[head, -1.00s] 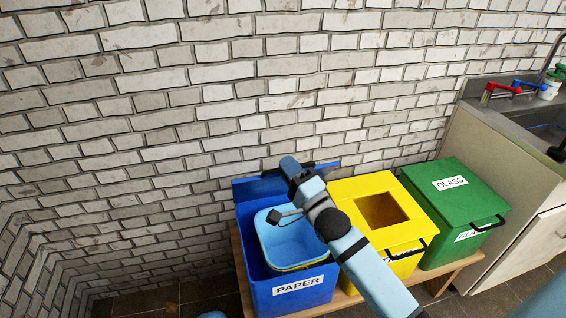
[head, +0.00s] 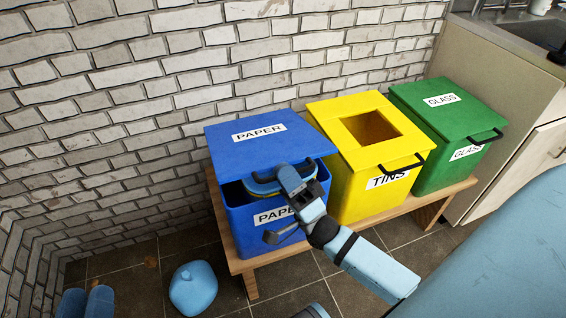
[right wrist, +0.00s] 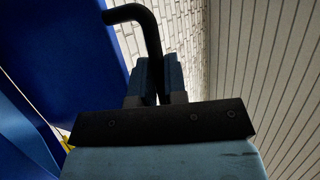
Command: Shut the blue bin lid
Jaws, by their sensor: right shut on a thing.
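The blue bin (head: 236,220), marked PAPER, stands at the left end of a row of bins. Its blue lid (head: 225,143) is tilted down over it, with a dark gap between lid and bin at the front. My right gripper (head: 285,175) is at the lid's front edge. In the right wrist view its fingers (right wrist: 153,78) are closed on the lid's black bent handle (right wrist: 142,17), with the blue lid (right wrist: 65,45) on the left. My arm hides part of the bin's front. My left gripper cannot be made out.
A yellow TINS bin (head: 345,195) and a green GLASS bin (head: 430,168) stand to the right on the same wooden bench (head: 398,226). A brick wall (head: 120,110) is behind. A counter cabinet (head: 492,95) is at the right. Dark tiled floor (head: 145,270) lies in front.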

